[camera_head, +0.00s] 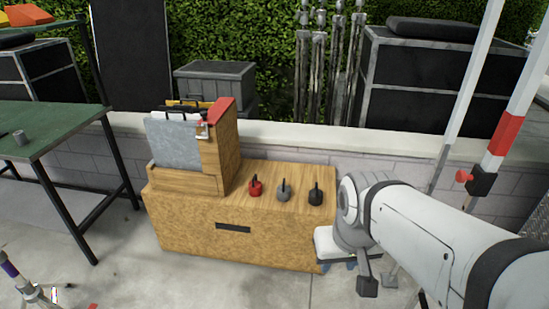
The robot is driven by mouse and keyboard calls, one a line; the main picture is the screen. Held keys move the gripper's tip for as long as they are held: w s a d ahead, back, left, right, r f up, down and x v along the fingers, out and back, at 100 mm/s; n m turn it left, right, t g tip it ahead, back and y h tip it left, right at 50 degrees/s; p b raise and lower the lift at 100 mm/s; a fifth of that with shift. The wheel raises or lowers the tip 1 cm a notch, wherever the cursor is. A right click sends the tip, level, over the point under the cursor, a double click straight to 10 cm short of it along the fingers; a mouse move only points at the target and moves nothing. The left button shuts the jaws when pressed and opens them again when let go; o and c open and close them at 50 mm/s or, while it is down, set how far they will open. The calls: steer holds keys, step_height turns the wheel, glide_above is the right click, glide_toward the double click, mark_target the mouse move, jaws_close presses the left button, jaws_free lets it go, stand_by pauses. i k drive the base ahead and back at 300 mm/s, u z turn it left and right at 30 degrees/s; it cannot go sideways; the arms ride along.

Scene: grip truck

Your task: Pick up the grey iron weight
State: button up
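The grey iron weight (284,190) stands upright on the wooden box (190,232), with a dark handle on top. It is between a red weight (255,186) on its left and a black weight (316,194) on its right. All three are apart in a row. My arm comes in from the right. My gripper (338,266) appears small below the arm's end, beside the box's right front corner, right of and lower than the grey weight. It is not touching the grey weight. Its fingers are partly hidden and too small to read.
A wooden holder with boards (175,145) stands on the left of the box top. A green table (50,125) is at left. A low wall (290,148) runs behind. A red-and-white pole (507,130) stands at right. Pavement in front of the box is mostly clear.

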mark_target(283, 190)
steer(key=i, duration=0.9)
steer(key=u, duration=0.9)
steer(key=i, duration=1.4)
steer(key=z, duration=1.7)
